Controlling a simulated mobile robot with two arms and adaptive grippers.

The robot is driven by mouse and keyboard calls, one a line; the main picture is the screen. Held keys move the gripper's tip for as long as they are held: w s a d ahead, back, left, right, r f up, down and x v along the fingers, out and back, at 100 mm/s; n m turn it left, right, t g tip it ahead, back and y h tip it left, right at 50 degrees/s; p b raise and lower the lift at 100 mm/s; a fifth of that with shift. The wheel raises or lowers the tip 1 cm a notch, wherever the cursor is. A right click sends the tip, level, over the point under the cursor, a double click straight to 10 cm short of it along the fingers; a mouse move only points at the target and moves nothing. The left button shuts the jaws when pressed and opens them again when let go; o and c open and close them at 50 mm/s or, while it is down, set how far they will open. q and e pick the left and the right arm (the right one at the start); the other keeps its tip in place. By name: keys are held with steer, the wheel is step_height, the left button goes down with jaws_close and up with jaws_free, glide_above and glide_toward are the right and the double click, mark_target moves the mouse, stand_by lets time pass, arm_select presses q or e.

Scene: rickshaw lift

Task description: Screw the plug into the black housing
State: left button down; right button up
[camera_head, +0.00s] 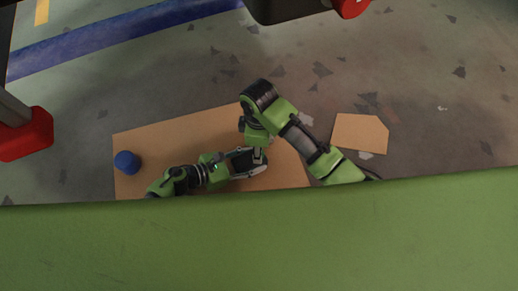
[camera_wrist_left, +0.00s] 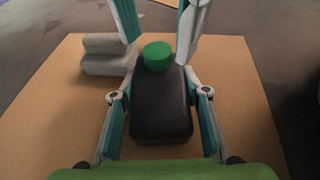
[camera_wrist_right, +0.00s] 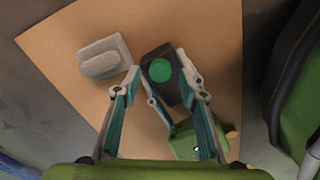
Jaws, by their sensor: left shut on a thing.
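The black housing (camera_wrist_left: 161,105) lies between the fingers of my left gripper (camera_wrist_left: 160,75), which is shut on its sides. The round green plug (camera_wrist_left: 158,55) sits at the far end of the housing; I cannot tell how deep it is seated. The right wrist view also shows the plug (camera_wrist_right: 160,70) and the housing (camera_wrist_right: 172,92). My right gripper (camera_wrist_right: 160,68) is open, its fingers on either side above the plug, with gaps visible. In the head view, my left gripper (camera_head: 258,163) and my right gripper (camera_head: 258,155) meet closely; the housing and plug are mostly hidden there.
A grey stepped block (camera_wrist_right: 105,56) rests beside the housing on the brown board (camera_head: 150,140). A blue cylinder (camera_head: 126,162) stands at the board's left end. A smaller brown sheet (camera_head: 360,133) lies on the floor at right. A green edge (camera_head: 260,240) spans the foreground.

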steer(key=shift+r, duration=1.25)
steer(key=shift+c, duration=0.3)
steer(key=n, duration=0.1)
steer(key=r+n, duration=0.1)
steer(key=w+n, duration=0.1)
steer(key=shift+a+r+n, duration=0.3)
steer(key=shift+r, duration=0.1)
steer(key=shift+r+n, duration=0.35)
steer(key=shift+n, duration=0.75)
steer(key=shift+r+n, duration=0.25)
steer(key=shift+n, duration=0.65)
steer(key=n, duration=0.1)
steer(key=s+n, duration=0.1)
steer(key=n, duration=0.1)
steer(key=shift+d+r, duration=0.2)
steer(key=shift+d, duration=0.1)
